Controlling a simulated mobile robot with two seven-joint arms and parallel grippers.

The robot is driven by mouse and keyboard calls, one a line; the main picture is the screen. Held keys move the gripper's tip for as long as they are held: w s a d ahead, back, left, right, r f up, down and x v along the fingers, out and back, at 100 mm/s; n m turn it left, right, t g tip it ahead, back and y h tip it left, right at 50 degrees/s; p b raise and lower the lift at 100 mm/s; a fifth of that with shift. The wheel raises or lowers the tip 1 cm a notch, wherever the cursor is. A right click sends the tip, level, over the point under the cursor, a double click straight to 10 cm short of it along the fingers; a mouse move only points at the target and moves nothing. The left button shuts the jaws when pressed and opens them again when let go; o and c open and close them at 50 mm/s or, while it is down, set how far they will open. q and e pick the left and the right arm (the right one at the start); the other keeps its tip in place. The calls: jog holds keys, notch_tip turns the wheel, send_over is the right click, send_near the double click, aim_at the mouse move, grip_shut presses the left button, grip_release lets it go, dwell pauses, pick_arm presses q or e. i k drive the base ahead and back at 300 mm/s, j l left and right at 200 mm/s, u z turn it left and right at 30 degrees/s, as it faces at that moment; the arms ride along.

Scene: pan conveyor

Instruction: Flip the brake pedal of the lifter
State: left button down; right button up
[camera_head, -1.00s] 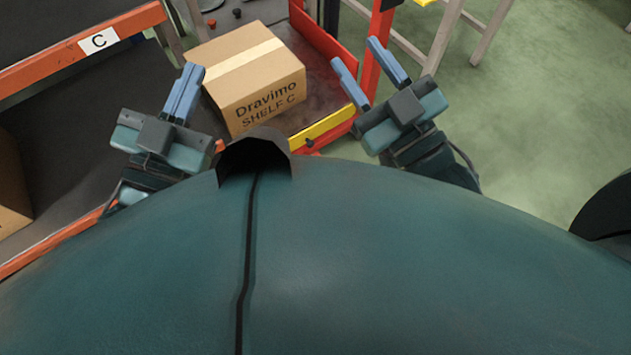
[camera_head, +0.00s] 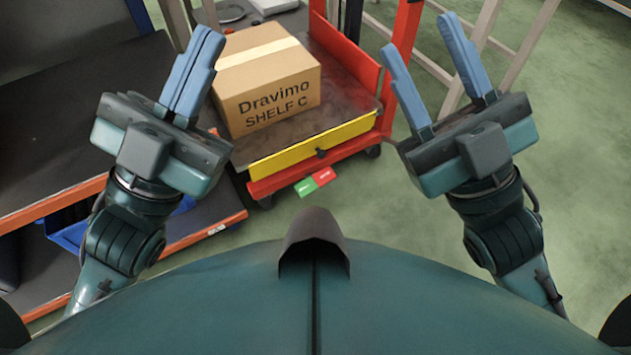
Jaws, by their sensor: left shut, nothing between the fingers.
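The lifter (camera_head: 390,75) is a red frame with a dark platform and a yellow front edge, in the upper middle of the head view. Its brake pedal (camera_head: 315,181) is a small plate, half green and half red, low at the lifter's front near the floor. My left gripper (camera_head: 212,38) is shut and empty, its blue fingers together, left of the box on the platform. My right gripper (camera_head: 416,33) is open and empty, its blue fingers spread, right of the lifter. Neither gripper touches the pedal.
A cardboard box (camera_head: 265,82) marked "Dravimo SHELF C" rests on the lifter's platform. An orange-edged dark shelf (camera_head: 60,110) stands on the left, with a blue bin (camera_head: 66,235) below. Green floor (camera_head: 380,215) is clear in front of the pedal and at the right.

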aim_at(312, 183)
jog(key=i+u, duration=0.3)
jog(key=u, duration=0.15)
jog(key=i+l+u, duration=0.2)
jog(key=u, duration=0.2)
jog(key=i, duration=0.1)
